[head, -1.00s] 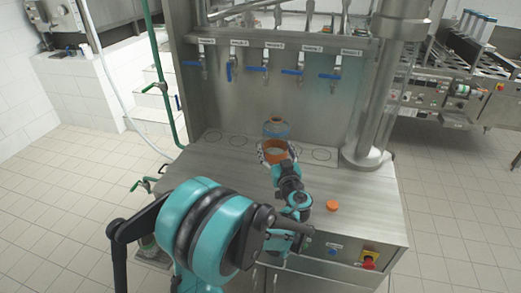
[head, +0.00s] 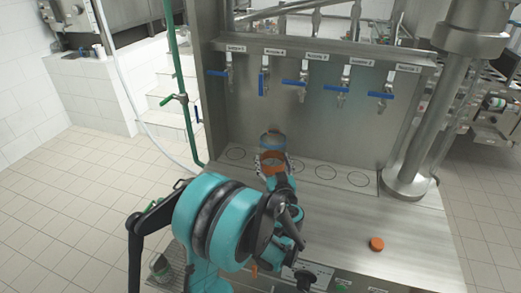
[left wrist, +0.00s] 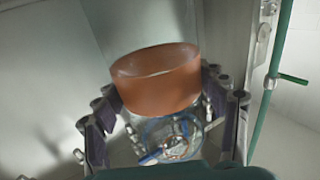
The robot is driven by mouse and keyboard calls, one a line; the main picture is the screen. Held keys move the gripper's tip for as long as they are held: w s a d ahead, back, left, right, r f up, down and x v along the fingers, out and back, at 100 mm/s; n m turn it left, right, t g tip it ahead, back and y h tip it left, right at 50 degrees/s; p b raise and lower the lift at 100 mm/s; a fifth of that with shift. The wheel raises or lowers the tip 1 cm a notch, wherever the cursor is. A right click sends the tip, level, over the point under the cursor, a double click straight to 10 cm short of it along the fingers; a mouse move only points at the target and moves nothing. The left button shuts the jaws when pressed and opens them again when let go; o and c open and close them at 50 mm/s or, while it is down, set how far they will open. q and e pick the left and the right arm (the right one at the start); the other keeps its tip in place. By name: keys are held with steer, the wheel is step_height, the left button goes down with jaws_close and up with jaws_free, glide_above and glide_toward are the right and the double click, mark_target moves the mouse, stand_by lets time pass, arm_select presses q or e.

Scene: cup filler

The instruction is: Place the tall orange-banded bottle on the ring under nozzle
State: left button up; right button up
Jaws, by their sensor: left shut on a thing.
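The tall bottle (head: 272,141) has a clear, bluish body and a wide orange band. It is upright or nearly so in the head view, over the back strip of the counter. My left gripper (head: 273,166) is shut around it near the orange band. In the left wrist view the orange band (left wrist: 157,82) stands between the fingers of my left gripper (left wrist: 166,115). Ring marks (head: 235,153) line the strip, and one near the bottle is hidden. The second nozzle from the left (head: 264,80) is above and slightly left. Whether the bottle touches the counter cannot be told. My right gripper is not in view.
An orange cap (head: 377,244) lies on the counter (head: 345,225) at the right. A thick steel post (head: 430,120) stands at the counter's right end. A green pipe (head: 183,100) runs up the left side. The front right counter is mostly clear.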

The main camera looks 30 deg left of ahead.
arm_select(q)
steer(key=f+b+x, duration=0.3)
steer(key=b+x, duration=0.1)
steer(key=x, duration=1.2)
steer(key=shift+w+a+f, duration=0.15)
steer(key=shift+w+f, duration=0.05)
steer(key=shift+f, duration=0.15)
steer(key=o, duration=1.2)
steer(key=shift+o, duration=0.2)
